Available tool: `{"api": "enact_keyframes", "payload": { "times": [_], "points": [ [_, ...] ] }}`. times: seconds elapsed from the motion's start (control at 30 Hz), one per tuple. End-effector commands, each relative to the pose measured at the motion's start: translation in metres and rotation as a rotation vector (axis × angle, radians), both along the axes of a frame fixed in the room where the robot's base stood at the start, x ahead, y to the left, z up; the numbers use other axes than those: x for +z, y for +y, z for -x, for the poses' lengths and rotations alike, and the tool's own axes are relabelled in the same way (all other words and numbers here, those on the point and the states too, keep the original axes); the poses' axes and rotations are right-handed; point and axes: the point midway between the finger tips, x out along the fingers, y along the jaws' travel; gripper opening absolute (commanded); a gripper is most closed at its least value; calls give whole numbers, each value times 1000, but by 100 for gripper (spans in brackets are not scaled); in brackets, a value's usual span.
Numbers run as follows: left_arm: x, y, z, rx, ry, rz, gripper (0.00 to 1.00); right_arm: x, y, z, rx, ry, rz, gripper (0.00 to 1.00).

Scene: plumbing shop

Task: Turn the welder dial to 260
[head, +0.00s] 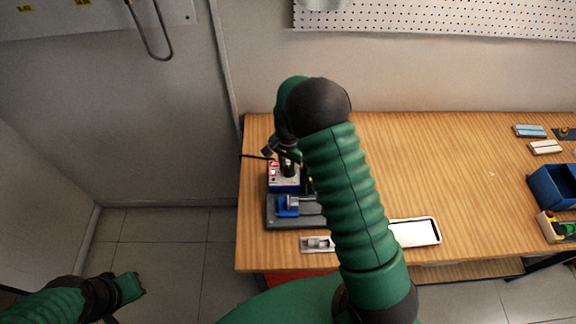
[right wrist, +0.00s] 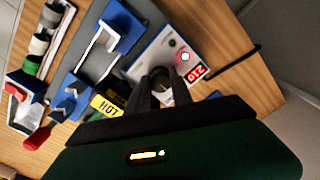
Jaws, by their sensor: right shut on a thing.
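The welder (head: 284,186) is a small white and blue box near the table's left end. In the right wrist view its white face (right wrist: 148,58) has a red display (right wrist: 197,73) that appears to read 210, seen rotated, with a small lit red light beside it. The dial (right wrist: 160,71) is mostly hidden between the fingertips of my right gripper (right wrist: 160,82), which is shut on it. In the head view my right gripper (head: 288,168) is at the welder, partly behind my arm. My left gripper (head: 127,288) is low at the left, off the table; its jaws are unclear.
A grey base with a blue clamp (head: 288,205) stands in front of the welder. A yellow HOT label (right wrist: 106,105) is close to my right fingers. A white tray (head: 415,232) lies at the front edge. Blue bins (head: 552,187) stand far right. The table's middle is clear.

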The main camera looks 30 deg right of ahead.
Motion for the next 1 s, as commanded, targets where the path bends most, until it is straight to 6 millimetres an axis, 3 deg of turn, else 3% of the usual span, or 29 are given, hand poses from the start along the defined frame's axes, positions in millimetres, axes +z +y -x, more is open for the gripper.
{"api": "enact_keyframes", "payload": {
  "times": [0.5, 0.53, 0.67, 1.0],
  "points": [
    [1, 0, 0, 0, 0, 0, 0, 4, -3, -5, -22, -16, 7, 0],
    [1, 0, 0, 0, 0, 0, 0, 4, -3, -5, -22, -16, 7, 28],
    [1, 0, 0, 0, 0, 0, 0, 3, -2, -4, -21, -13, 5, 45],
    [0, 0, 0, 0, 0, 0, 0, 3, -1, -2, -21, -5, 2, 47]
  ]
}}
